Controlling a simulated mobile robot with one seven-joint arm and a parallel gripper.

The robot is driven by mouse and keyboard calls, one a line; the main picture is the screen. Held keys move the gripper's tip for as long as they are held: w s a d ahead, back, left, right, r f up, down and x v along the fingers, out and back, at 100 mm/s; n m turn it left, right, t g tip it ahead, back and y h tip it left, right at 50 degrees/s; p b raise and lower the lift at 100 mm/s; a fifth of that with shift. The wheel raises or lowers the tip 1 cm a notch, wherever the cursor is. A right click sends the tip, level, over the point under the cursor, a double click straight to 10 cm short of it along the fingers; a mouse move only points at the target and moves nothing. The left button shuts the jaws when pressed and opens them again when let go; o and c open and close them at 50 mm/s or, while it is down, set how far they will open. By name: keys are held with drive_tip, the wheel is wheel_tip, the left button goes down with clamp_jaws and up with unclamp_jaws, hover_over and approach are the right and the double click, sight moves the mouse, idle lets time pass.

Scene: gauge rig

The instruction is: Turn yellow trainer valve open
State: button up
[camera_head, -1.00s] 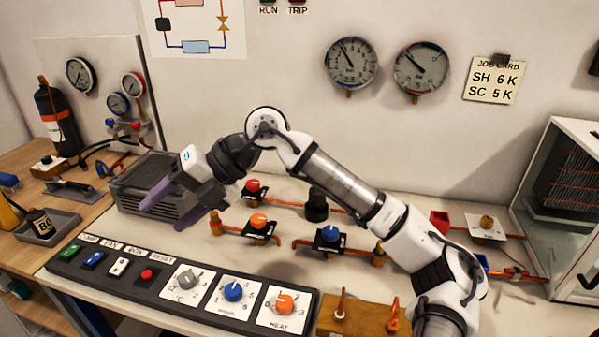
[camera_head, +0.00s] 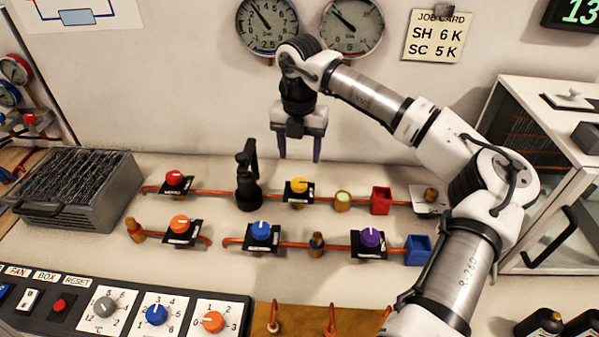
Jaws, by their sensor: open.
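The yellow trainer valve (camera_head: 298,186) is a round yellow knob on a black plate, set in the back copper pipe run. My gripper (camera_head: 299,158) points down above it, with its two purple fingers apart and nothing between them. The fingertips appear a little above and behind the knob, not touching it. The knob's white pointer mark is too small to read surely.
A red valve (camera_head: 174,177) and a black upright fitting (camera_head: 247,180) stand left on the same pipe. Orange (camera_head: 180,224), blue (camera_head: 262,230) and purple (camera_head: 370,238) valves sit in front. A red box (camera_head: 381,200) and a glass-fronted cabinet (camera_head: 555,170) are to the right.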

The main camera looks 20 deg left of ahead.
sight(299, 182)
wheel_tip(299, 182, down, 9)
drive_tip(key=shift+r+p, duration=0.1)
drive_tip(key=shift+p, duration=1)
drive_tip(key=c, duration=1)
drive_tip(key=shift+b, duration=0.4)
drive_tip(key=n+b, duration=0.2)
drive_tip(key=b, duration=0.1)
drive_tip(key=shift+w+f+n, duration=0.1)
drive_tip(key=shift+f+n, duration=0.15)
drive_tip(key=shift+n, duration=0.15)
drive_tip(key=n+b, duration=0.5)
drive_tip(key=shift+r+n, duration=0.1)
drive_tip(key=shift+n, duration=0.2)
drive_tip(key=n+b, duration=0.2)
drive_tip(key=n, duration=0.2)
drive_tip(key=shift+r, duration=0.1)
drive_tip(key=n+b, duration=0.1)
drive_tip(key=n, duration=0.4)
drive_tip(key=shift+r, duration=0.1)
drive_tip(key=shift+n, duration=0.4)
